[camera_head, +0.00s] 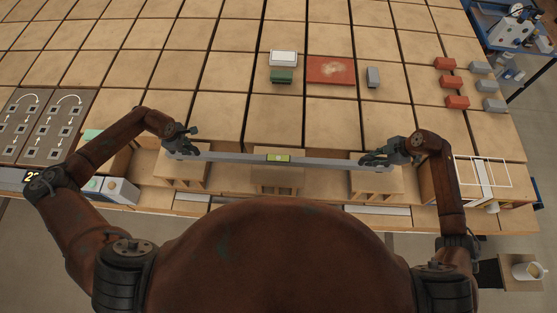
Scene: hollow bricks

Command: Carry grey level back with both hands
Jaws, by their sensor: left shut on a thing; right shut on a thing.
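The grey level (323,161) is a long straight bar with a yellow-green vial window (278,158) near its middle. It runs left to right across the front of the work area, above the wooden stands. My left gripper (184,149) is shut on the level near its left end. My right gripper (376,159) is shut on the level near its right end. The bar looks nearly level, its right end slightly lower in the picture. I cannot tell whether it touches the stands below.
Wooden stands (276,183) are below the bar. Farther back are a red mat (331,70), a green block (281,76), a white-topped box (284,58) and a grey block (373,77). Several red and grey bricks (457,102) sit at right. Bare tiles lie between.

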